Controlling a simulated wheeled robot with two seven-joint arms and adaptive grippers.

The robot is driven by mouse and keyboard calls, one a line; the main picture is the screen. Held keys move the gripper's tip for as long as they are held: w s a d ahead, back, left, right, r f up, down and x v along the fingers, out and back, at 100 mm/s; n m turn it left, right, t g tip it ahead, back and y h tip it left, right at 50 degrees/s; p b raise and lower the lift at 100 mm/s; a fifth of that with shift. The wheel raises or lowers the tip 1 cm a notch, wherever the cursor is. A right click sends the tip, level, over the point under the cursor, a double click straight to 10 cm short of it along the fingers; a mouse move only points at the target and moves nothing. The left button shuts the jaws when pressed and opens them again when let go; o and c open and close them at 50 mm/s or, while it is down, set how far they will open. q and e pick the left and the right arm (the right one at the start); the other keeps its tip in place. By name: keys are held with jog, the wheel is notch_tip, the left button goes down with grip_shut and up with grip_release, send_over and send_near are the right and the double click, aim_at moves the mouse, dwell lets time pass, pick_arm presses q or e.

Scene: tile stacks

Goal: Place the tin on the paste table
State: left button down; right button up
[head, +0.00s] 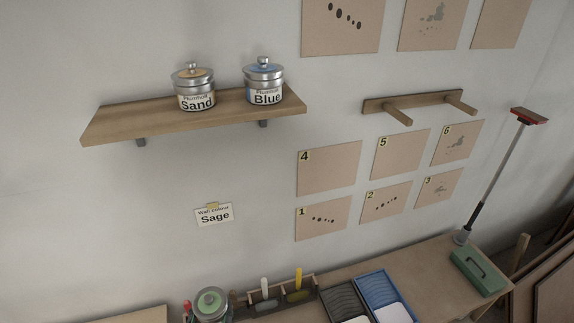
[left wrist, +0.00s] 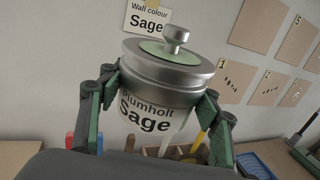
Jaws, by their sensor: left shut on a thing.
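The Sage tin (left wrist: 160,100) is a silver-lidded tin with a pale green disc and a knob on top, labelled "Plumholt Sage". My left gripper (left wrist: 155,105) is shut on it, with a green-padded finger on each side, and the tin is upright. In the head view the tin (head: 211,300) shows at the bottom edge, its lower part cut off, with my left gripper (head: 210,311) around it. Wooden tops show at the lower left (head: 135,315) and lower right (head: 345,273); I cannot tell which is the paste table. My right gripper is not in view.
A wall shelf (head: 125,122) holds the Sand tin (head: 195,88) and the Blue tin (head: 263,82). A tool caddy (head: 315,283), a blue tray (head: 375,284), a dark tray (head: 340,298) and a green box (head: 478,271) are on the right top. A "Sage" card (head: 214,215) hangs on the wall.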

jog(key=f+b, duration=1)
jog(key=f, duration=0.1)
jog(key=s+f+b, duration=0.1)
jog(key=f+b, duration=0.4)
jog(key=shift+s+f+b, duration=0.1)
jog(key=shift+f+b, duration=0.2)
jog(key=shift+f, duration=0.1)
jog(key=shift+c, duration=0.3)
